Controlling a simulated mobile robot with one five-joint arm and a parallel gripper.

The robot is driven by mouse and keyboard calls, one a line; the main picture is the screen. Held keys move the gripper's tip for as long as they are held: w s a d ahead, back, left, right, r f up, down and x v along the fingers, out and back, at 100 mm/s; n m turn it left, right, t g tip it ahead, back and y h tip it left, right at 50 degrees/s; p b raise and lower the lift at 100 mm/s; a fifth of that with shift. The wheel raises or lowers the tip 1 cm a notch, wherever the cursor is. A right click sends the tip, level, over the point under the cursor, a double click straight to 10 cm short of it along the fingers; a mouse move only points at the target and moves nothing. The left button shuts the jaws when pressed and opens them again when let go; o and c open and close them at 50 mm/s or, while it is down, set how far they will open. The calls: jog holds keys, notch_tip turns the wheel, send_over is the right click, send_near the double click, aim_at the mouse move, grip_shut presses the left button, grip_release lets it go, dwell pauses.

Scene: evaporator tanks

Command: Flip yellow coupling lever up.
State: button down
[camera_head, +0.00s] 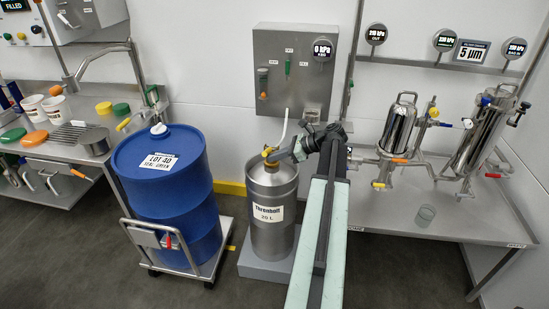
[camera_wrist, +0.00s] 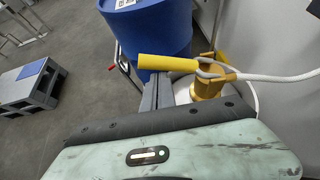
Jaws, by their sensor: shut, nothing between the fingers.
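The yellow coupling lever (camera_wrist: 166,62) shows in the wrist view as a thick yellow bar lying roughly level, pointing left from a yellow coupling (camera_wrist: 209,88). In the head view the lever (camera_head: 267,152) is small, at the top of the steel keg (camera_head: 270,225) labelled 20 L. My gripper (camera_wrist: 158,80) is shut and empty, with its dark fingertips just below the lever in the wrist picture. I cannot tell whether they touch it.
A pale hose (camera_wrist: 275,76) runs from the coupling to the right. A blue drum (camera_head: 163,185) on a trolley stands left of the keg. A grey control box (camera_head: 294,70) hangs behind. A steel table (camera_head: 450,225) with filter housings is on the right. Open floor lies front left.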

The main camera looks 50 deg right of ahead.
jog(key=shift+w+d+r+p, duration=0.15)
jog(key=shift+r+p, duration=0.15)
jog(key=shift+r, duration=0.15)
jog(key=shift+w+d+r+p, duration=0.1)
jog(key=shift+d+r+p, duration=0.05)
jog(key=shift+r+p, duration=0.2)
notch_tip(320, 180, down, 4)
jog(key=s+a+b, duration=0.2)
jog(key=b, duration=0.2)
jog(key=s+d+r+p, duration=0.4)
jog(key=s+d+r, duration=0.1)
jog(key=s+d, duration=0.1)
jog(key=shift+d+p, duration=0.4)
jog(key=shift+d, duration=0.25)
